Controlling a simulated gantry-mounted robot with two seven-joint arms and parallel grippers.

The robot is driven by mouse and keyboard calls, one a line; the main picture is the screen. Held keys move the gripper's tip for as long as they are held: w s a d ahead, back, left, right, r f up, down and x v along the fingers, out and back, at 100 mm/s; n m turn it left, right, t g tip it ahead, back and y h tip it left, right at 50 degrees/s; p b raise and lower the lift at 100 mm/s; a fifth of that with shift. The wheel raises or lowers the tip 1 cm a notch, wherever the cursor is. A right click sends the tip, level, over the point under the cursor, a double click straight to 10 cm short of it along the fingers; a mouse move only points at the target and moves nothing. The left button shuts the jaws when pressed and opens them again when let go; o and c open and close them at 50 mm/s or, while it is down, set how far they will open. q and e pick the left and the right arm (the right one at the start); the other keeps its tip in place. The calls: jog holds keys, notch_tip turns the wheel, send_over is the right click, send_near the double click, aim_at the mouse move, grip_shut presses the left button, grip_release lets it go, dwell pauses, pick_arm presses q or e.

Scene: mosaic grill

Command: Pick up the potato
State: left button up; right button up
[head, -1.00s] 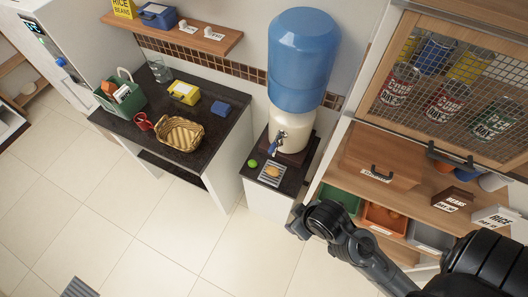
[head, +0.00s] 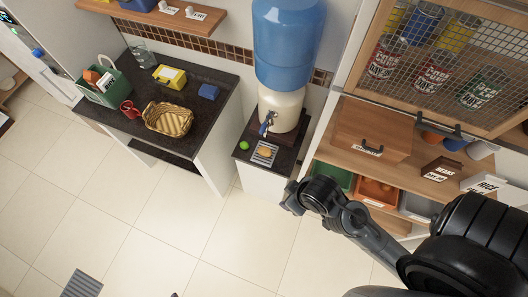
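A small tan, rounded thing that looks like the potato (head: 264,152) lies on the metal drip grate of the water dispenser stand. A green lime-like fruit (head: 244,146) lies just left of it. My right arm comes in from the right, and its dark end, where the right gripper (head: 291,199) seems to be, is below and right of the stand in the picture, apart from the potato. Its fingers cannot be made out. My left gripper is not in view.
The water dispenser (head: 285,50) rises behind the grate. A dark counter (head: 215,115) with a wicker basket (head: 168,119), green caddy and red mug stands left. A wooden cabinet (head: 405,150) with open coloured bins stands right.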

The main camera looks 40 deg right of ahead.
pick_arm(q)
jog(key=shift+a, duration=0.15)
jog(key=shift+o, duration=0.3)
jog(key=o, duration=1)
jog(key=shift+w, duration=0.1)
